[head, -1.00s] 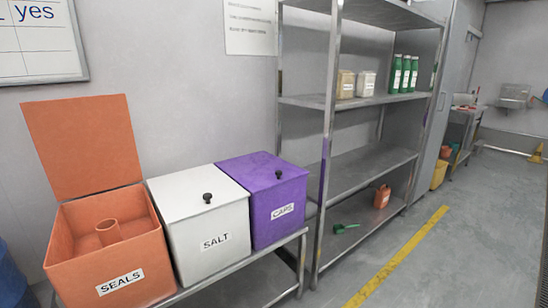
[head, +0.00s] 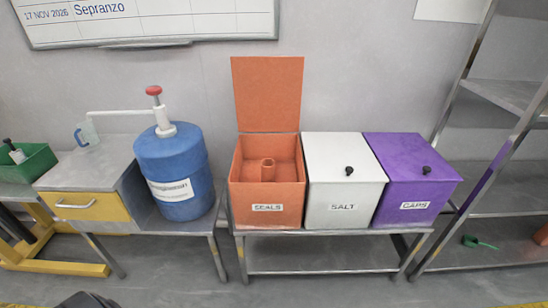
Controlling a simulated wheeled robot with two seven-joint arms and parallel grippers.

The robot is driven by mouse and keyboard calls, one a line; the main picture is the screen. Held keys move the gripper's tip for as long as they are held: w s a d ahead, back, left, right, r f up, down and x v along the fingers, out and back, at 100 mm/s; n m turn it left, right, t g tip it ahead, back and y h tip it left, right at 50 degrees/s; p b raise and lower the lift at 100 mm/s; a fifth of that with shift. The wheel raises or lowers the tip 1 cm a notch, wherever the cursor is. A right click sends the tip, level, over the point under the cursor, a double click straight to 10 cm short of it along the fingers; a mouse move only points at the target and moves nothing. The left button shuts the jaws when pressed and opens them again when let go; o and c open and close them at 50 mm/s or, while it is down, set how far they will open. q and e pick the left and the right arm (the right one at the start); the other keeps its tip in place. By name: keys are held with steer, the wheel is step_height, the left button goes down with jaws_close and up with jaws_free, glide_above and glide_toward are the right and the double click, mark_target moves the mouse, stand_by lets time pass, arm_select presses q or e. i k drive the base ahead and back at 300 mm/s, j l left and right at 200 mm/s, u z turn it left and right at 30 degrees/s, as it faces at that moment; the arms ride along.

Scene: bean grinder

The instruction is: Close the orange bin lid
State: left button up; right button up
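The orange bin (head: 265,218) labelled SEALS stands on a low metal bench near the middle of the head view. Its lid (head: 267,93) is raised upright at the back, against the wall side. The bin is open, and a short orange tube-like piece (head: 268,170) stands inside it.
A white SALT bin (head: 343,205) and a purple CAPS bin (head: 408,193), both closed, stand right of the orange bin. A blue drum with a pump (head: 178,175) stands on its left. Metal shelving (head: 500,200) is at the right. Floor in front looks clear.

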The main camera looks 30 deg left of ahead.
mark_target(268, 90)
steer(key=u, duration=0.95)
steer(key=i+l+z, duration=0.1)
